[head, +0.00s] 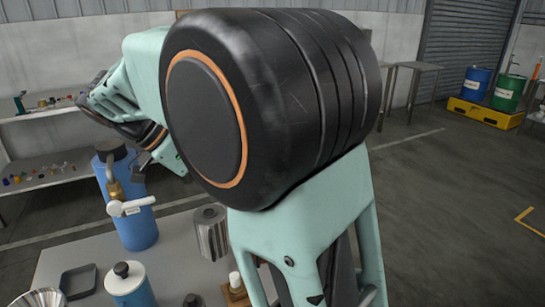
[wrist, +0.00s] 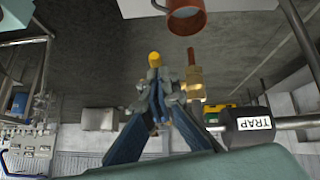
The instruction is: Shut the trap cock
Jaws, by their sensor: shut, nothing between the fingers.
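In the wrist view a black cylinder carries a white plate reading TRAP (wrist: 254,123), just right of my gripper. A brass fitting (wrist: 194,78) stands close to the right of my fingers. My gripper (wrist: 158,80) is shut and empty; a yellow piece (wrist: 154,57) shows at its tips. In the head view a brass cock (head: 114,188) with a pale lever (head: 131,206) sits at the blue vessel (head: 138,226). The plate on that lever is too small to read. My gripper's fingers are not clear there.
My own arm covers the middle of the head view. The grey table (head: 75,252) bears a steel cylinder (head: 210,232), a black tray (head: 78,280) and a blue-and-white jar (head: 128,285). Shelves (head: 45,112) with small parts stand behind at left. Blue (head: 475,82) and green (head: 508,91) drums stand far right.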

